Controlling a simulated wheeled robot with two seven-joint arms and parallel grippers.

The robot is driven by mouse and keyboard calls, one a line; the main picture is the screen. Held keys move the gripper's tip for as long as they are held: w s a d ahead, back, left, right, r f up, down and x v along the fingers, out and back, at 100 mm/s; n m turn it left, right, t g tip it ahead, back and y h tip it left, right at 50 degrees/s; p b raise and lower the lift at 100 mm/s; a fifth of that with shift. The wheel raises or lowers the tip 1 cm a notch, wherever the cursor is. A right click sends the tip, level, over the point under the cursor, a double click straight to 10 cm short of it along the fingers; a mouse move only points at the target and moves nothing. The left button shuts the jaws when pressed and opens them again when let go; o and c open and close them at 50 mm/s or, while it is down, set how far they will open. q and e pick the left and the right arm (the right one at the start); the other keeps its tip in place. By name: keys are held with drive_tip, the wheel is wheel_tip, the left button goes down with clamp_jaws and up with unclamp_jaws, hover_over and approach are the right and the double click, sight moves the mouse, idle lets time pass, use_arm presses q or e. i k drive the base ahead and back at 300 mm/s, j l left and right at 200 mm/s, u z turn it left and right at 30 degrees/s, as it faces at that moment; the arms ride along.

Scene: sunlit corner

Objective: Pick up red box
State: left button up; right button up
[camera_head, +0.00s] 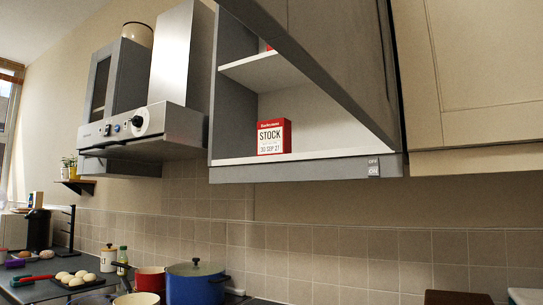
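The red box (273,137), red with a white label reading "STOCK", stands upright on the bottom shelf of the open grey wall cabinet (233,161). It is near the front edge of that shelf, left of the middle. Part of another red item (268,47) shows on the shelf above, mostly hidden by the raised cabinet door. Neither of my grippers is in view.
The raised cabinet door (335,62) slants across the cabinet's upper right. A range hood (150,128) is left of the cabinet. Below, the counter holds a blue pot (195,287), a red pot (150,279) and a tray of buns. The space in front of the red box looks clear.

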sight(274, 137)
drive_tip(key=j+z, duration=0.15)
drive_tip(key=z, duration=0.3)
drive_tip(key=j+z, duration=0.2)
drive_tip(key=z, duration=0.2)
drive_tip(key=j+z, duration=0.2)
drive_tip(key=j, duration=0.35)
drive_tip(key=j+z, duration=0.25)
drive_tip(key=j, duration=0.3)
drive_tip(key=k+j+z, duration=0.2)
drive_tip(key=j, duration=0.3)
drive_tip(key=k+j, duration=0.1)
drive_tip(key=j, duration=0.4)
drive_tip(key=k+j, duration=0.1)
drive_tip(key=j, duration=0.45)
